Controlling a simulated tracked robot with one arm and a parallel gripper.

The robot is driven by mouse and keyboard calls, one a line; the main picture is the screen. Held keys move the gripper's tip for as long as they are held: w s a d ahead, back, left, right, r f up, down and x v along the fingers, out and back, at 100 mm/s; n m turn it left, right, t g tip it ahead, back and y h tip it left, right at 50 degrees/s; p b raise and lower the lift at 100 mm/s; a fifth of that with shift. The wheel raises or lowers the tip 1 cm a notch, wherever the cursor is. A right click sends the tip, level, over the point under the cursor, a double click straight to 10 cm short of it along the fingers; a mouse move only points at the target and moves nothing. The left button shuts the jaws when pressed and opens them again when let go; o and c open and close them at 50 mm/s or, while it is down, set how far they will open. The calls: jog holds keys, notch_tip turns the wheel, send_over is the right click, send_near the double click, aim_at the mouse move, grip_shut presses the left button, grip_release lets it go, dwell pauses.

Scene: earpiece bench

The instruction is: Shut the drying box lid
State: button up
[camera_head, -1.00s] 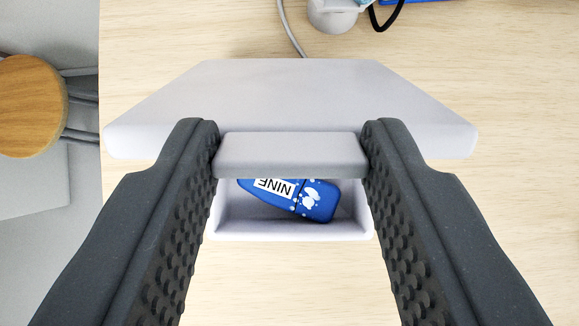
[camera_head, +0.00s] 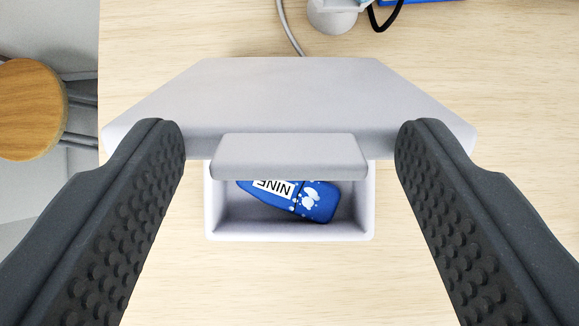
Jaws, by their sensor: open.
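The drying box (camera_head: 290,232) is a pale grey open tray on the bench. A blue item (camera_head: 316,201) with a white label reading NINE lies inside it. The lid (camera_head: 290,95) is a wide pale grey panel reaching over the back of the box, with a raised block-like handle (camera_head: 290,155) at its near edge. The front part of the box stands uncovered. My gripper (camera_head: 290,145) is open, with one dark, studded finger on each side of the handle and a clear gap to it on both sides. It holds nothing.
A round wooden stool (camera_head: 30,108) stands off the bench's left edge. A grey cable (camera_head: 291,28) and a rounded grey object (camera_head: 333,15) lie behind the lid, with a black loop (camera_head: 386,18) beside them. The wooden bench (camera_head: 500,80) is clear to the right.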

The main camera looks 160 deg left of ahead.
jog(key=v, duration=1.3)
jog(key=shift+s+r, duration=0.25)
